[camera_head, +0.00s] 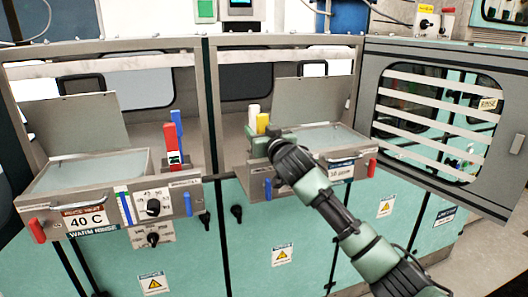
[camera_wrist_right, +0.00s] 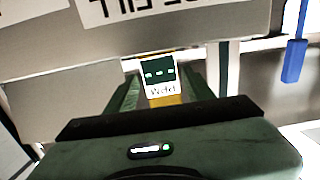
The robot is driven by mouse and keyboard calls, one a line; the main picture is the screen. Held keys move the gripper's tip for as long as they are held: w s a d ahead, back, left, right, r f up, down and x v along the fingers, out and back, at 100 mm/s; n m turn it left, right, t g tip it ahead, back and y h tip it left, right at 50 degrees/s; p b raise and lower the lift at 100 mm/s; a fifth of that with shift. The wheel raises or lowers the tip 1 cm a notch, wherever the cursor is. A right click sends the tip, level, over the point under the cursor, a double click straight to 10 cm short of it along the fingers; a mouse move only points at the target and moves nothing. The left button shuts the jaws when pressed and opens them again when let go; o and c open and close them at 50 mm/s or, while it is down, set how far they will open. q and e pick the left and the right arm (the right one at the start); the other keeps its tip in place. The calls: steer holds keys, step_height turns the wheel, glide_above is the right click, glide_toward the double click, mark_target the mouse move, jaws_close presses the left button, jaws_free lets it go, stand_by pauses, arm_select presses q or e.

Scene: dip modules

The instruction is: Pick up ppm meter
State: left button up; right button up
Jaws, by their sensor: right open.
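The ppm meter shows in the head view as a yellow upright piece (camera_head: 262,123) at the left end of the right-hand basin. In the right wrist view its display end (camera_wrist_right: 159,74), a dark screen with white marks above a yellow body, lies between my right gripper's fingers. My right gripper (camera_wrist_right: 161,84) is open around it, with a finger on each side; I cannot tell whether they touch it. In the head view my right gripper (camera_head: 262,141) is at the meter, and its wrist hides the meter's lower part. My left gripper is not in view.
A white upright piece (camera_head: 253,115) stands close beside the meter. The left basin (camera_head: 92,172) has a red meter (camera_head: 170,139) and a blue piece (camera_head: 178,128) at its right end. An open slatted door (camera_head: 440,120) stands at right. Metal frames enclose both basins.

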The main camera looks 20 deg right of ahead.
steer(key=shift+a, duration=0.1)
jaws_close()
steer(key=shift+r, duration=0.15)
